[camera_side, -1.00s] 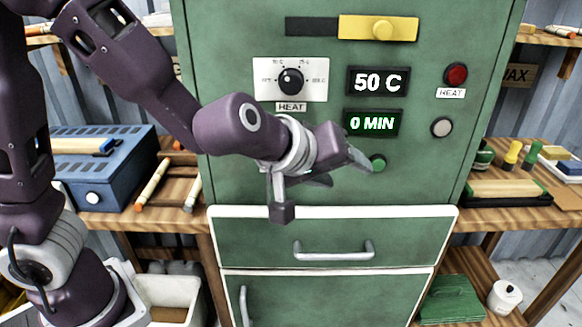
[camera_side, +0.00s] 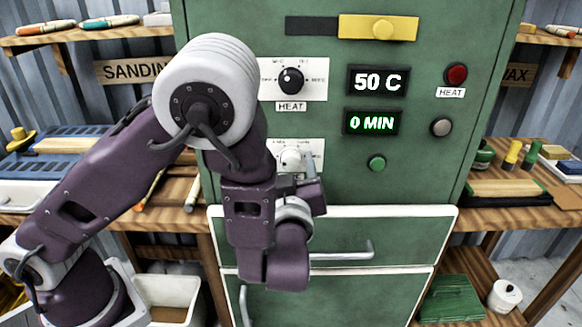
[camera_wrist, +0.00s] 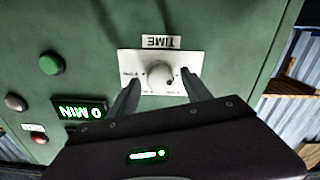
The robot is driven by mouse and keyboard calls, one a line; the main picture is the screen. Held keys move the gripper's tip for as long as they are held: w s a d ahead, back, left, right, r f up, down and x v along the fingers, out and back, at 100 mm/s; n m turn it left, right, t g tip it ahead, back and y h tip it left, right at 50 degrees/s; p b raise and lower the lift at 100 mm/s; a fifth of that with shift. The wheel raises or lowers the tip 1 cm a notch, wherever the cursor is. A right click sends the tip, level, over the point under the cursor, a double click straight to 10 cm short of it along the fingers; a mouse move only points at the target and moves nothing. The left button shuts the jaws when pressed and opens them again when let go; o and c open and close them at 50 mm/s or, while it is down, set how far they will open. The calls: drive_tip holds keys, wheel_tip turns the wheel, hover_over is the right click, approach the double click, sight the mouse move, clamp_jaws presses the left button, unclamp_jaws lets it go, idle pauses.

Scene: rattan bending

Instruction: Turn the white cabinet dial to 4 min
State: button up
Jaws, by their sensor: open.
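The white dial (camera_side: 291,159) sits on a white plate on the front of the green cabinet, partly hidden by my arm in the side view. In the wrist view the white dial (camera_wrist: 159,74) is plain, on its plate marked TIME, upside down. My gripper (camera_wrist: 161,79) is open, with one finger on either side of the dial in that view. I cannot tell whether the fingers touch it. The green time display (camera_side: 372,122) reads 0 MIN.
A black HEAT dial (camera_side: 291,81) is above the white one, beside a display reading 50 C (camera_side: 378,81). A green button (camera_side: 377,163) is to the right. A drawer with a metal handle (camera_side: 345,251) is below. Wooden shelves flank the cabinet.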

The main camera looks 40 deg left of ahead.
clamp_jaws()
drive_tip(key=shift+m, duration=0.3)
drive_tip(key=m, duration=0.5)
drive_tip(key=shift+m, duration=0.4)
drive_tip(key=m, duration=0.5)
drive_tip(key=shift+m, duration=0.3)
unclamp_jaws()
